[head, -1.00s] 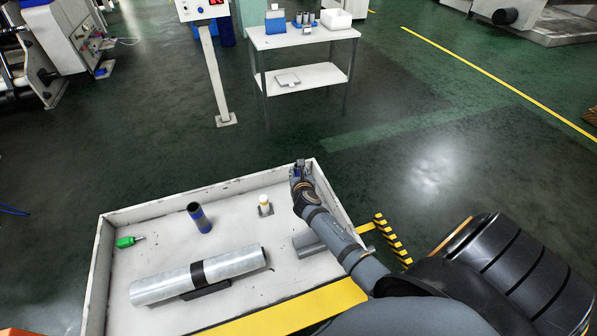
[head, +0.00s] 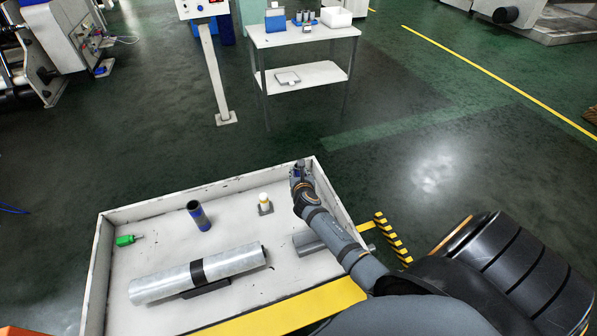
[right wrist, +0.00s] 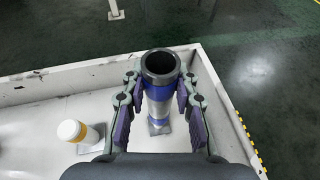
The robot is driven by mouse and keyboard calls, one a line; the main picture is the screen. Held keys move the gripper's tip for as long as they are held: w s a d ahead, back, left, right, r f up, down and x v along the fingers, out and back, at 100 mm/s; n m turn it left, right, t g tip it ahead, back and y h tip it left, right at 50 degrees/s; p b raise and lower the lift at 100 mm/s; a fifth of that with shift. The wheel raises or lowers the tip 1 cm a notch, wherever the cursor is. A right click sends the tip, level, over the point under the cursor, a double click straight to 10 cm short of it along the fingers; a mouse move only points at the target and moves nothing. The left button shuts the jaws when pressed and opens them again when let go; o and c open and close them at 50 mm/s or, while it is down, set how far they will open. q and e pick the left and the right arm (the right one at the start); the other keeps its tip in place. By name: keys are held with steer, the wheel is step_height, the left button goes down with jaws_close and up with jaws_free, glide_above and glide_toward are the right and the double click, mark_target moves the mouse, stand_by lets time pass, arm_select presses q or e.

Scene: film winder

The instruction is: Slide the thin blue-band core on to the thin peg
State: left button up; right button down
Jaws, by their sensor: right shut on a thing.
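My right gripper (head: 300,172) is at the far right corner of the tray. In the right wrist view it (right wrist: 160,95) is shut on a core (right wrist: 160,88), a tube with a dark open top and blue bands. The core is roughly upright between the fingers. A small grey base plate (right wrist: 158,128) shows under it; the peg there is hidden, so I cannot tell whether the core is around it. A second peg, white-topped with a yellow band (head: 264,202), stands on its own plate to the left and shows in the right wrist view (right wrist: 73,130). My left gripper is not in view.
The white-walled tray (head: 102,262) also holds a dark core with a blue band (head: 200,217), a large silver film roll (head: 165,286) and a green-handled tool (head: 125,240). The tray's far wall is close to my right gripper.

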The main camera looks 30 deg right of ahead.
stand_by(0.3)
stand_by(0.4)
steer(key=shift+f+b, duration=1.65)
steer(key=shift+f, duration=0.6)
steer(key=c, duration=1)
jaws_free()
steer(key=shift+o, duration=0.2)
steer(key=v, duration=1.2)
steer(key=shift+a, duration=0.1)
